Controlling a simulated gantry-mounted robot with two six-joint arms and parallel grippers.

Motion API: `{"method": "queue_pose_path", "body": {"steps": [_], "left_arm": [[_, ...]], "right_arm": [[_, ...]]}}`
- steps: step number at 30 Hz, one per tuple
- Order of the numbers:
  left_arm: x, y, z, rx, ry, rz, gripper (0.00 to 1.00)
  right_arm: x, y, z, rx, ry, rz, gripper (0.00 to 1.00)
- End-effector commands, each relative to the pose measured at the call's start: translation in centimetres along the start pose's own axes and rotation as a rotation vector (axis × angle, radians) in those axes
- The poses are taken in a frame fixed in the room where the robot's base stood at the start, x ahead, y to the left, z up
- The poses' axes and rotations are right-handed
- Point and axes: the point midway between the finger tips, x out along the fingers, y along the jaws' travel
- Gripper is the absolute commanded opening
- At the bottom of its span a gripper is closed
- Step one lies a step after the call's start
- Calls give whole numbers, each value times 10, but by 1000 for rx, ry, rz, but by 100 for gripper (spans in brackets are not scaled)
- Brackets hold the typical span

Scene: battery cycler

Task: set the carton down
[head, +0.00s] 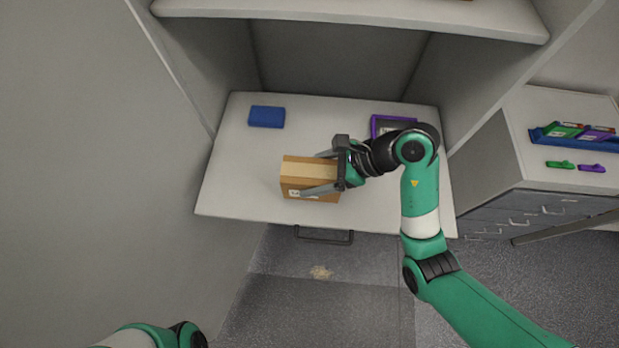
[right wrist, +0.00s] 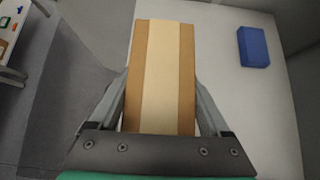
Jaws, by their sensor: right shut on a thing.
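The brown cardboard carton (head: 309,171) with a pale tape band is over the front part of the white shelf board (head: 235,170). My right gripper (head: 318,174) comes in from the right and is shut on the carton, one finger along each side. In the right wrist view the carton (right wrist: 163,75) sits upright between the two fingers (right wrist: 160,105). I cannot tell whether its underside touches the board. My left arm shows only as a link at the bottom left; its gripper is out of the picture.
A blue box (head: 267,117) lies at the back left of the board. A purple-framed item (head: 392,125) stands at the back right, partly behind my arm. Side walls and an upper shelf (head: 350,14) enclose the bay. Drawers with a blue tray (head: 575,140) stand right.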

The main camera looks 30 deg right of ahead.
Motion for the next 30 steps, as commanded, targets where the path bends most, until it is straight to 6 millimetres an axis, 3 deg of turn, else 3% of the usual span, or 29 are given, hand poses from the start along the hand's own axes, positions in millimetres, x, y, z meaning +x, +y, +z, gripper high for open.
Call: {"method": "queue_pose_path", "body": {"steps": [6, 11, 18, 28, 29, 30], "left_arm": [[0, 0, 0, 0, 0, 0, 100], [-1, 0, 1, 0, 0, 0, 100], [3, 0, -2, 0, -1, 0, 100], [1, 0, -1, 0, 0, 0, 100], [1, 0, -1, 0, -1, 0, 100], [1, 0, -1, 0, 0, 0, 100]], "right_arm": [[25, -21, -11, -2, -2, 0, 8], [29, -24, -14, -1, -1, -1, 8], [50, -25, -36, -1, 0, -2, 8], [54, -25, -40, -2, -1, -2, 8], [53, -25, -40, -2, 0, -2, 85], [53, -25, -39, -2, 0, -2, 92]]}}
